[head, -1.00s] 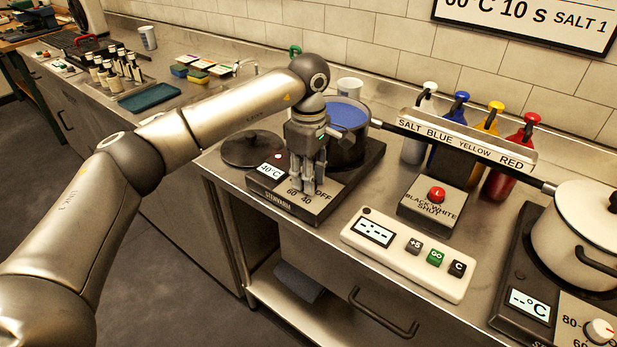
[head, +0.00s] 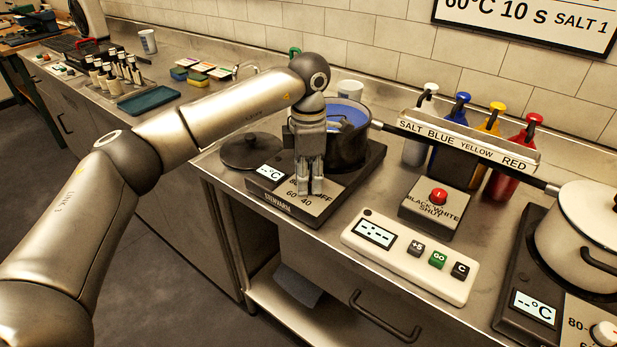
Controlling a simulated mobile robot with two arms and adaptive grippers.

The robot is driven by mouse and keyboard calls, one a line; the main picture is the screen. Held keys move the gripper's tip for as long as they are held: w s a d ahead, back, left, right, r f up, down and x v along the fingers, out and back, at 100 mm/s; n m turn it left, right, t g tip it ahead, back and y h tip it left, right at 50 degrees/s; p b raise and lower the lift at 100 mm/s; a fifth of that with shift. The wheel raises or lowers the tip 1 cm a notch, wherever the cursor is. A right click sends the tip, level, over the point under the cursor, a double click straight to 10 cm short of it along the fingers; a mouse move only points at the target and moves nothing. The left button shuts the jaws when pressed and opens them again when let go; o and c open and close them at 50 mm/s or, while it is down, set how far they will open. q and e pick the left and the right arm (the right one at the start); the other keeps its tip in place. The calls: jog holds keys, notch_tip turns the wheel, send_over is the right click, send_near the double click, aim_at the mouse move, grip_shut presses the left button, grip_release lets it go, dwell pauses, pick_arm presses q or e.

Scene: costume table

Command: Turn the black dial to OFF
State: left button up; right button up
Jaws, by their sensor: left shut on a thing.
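The dial is on the hot plate (head: 275,205) at the middle of the head view. The hot plate's panel shows 80, 60, 40 and part of OFF around my left gripper (head: 310,192). That gripper points down and is shut at the dial, which its fingers hide, so I cannot see where the pointer stands. The plate's small display (head: 270,172) reads "--°C". A black pot (head: 346,150) with blue liquid stands on the plate behind the gripper. My right gripper is not in view.
A black lid (head: 250,152) lies left of the pot. A white timer box (head: 405,262) and a red button (head: 438,196) are to the right. Several bottles stand behind a label rail (head: 465,148). A cream pot (head: 585,235) sits on another plate at the right.

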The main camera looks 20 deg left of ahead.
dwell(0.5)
pick_arm(q)
jog(key=o, duration=1.1)
jog(key=shift+c, duration=0.2)
notch_tip(320, 180, up, 12)
jog(key=shift+f, duration=0.1)
